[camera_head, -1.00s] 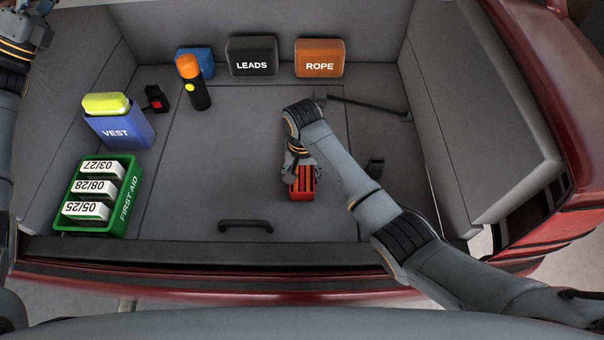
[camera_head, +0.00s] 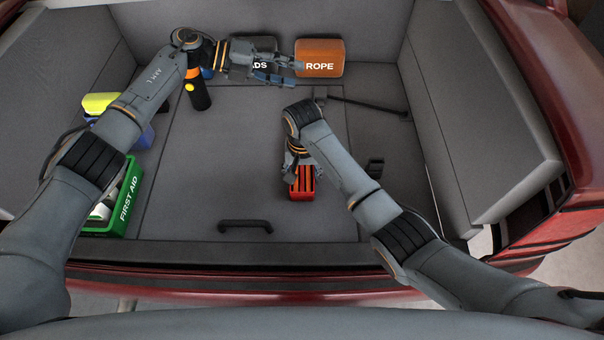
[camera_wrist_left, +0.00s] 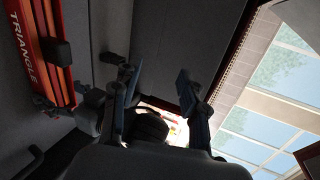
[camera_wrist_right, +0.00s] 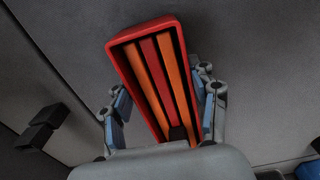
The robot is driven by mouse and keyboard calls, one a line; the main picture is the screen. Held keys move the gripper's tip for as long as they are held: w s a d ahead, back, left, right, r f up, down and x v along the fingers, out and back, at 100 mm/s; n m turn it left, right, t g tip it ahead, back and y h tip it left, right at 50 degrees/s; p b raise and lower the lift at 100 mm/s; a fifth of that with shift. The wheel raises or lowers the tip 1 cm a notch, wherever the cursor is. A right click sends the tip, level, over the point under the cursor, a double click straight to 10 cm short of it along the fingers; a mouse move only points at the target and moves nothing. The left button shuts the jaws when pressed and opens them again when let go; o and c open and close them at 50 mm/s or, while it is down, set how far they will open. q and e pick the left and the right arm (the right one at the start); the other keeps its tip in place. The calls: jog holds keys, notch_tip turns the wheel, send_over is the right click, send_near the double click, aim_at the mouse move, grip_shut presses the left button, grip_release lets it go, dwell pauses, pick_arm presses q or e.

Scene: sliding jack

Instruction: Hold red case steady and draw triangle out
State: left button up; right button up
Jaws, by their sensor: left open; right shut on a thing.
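The red case (camera_head: 302,194) sits low in the middle of the boot floor. Red and orange bars, apparently the folded triangle (camera_wrist_right: 160,85), show inside the case's red rim (camera_wrist_right: 118,62) in the right wrist view. My right gripper (camera_wrist_right: 163,103) is shut on the case, one finger on each side; in the head view it is mostly hidden by my arm. The left wrist view shows the case's side (camera_wrist_left: 28,35) with the word TRIANGLE. My left gripper (camera_head: 285,72) is open and empty, up in front of the LEADS and ROPE bags, apart from the case.
The ROPE bag (camera_head: 322,52) and the partly covered LEADS bag (camera_head: 256,47) stand at the back. A torch (camera_head: 199,97) stands left of them. The green FIRST AID box (camera_head: 123,207) is partly behind my left arm. A floor handle (camera_head: 245,224) lies in front.

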pick_arm(q)
jog(key=s+d+f+y, duration=0.1)
jog(key=f+y, duration=0.2)
jog(key=y, duration=0.1)
jog(key=s+d+f+g+y, duration=0.1)
jog(key=f+y, duration=0.2)
jog(key=y, duration=0.1)
jog(key=s+d+f+y, duration=0.1)
jog(key=d+f+y, duration=0.1)
jog(key=f+y, duration=0.1)
jog(key=shift+s+d+f+y, duration=0.1)
jog(key=shift+s+f+y, duration=0.2)
jog(key=shift+y, duration=0.5)
jog(key=shift+w+a+n+y, duration=0.3)
jog(key=shift+a+y, duration=0.1)
jog(key=shift+y, duration=0.2)
jog(key=shift+f, duration=4.4)
jog(key=shift+r, duration=0.1)
grip_shut()
